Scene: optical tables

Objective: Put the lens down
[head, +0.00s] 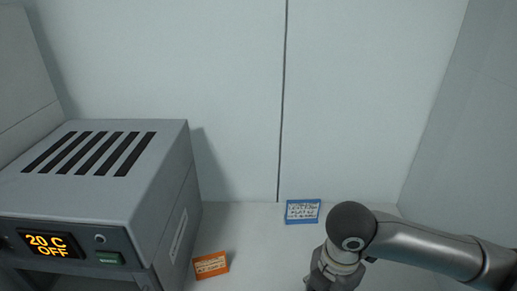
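No lens shows in the head view. My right arm comes in from the right over the pale surface, and its wrist bends down at the bottom edge of the picture. The fingers of my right gripper are cut off below the frame, so I cannot see them or anything they may hold. My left gripper and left arm are not in view.
A grey box device (110,190) with dark slots and a display reading "20 C OFF" stands at left. An orange label (211,265) and a blue label (302,211) are on the pale surface (245,225). Panels close off the back and right.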

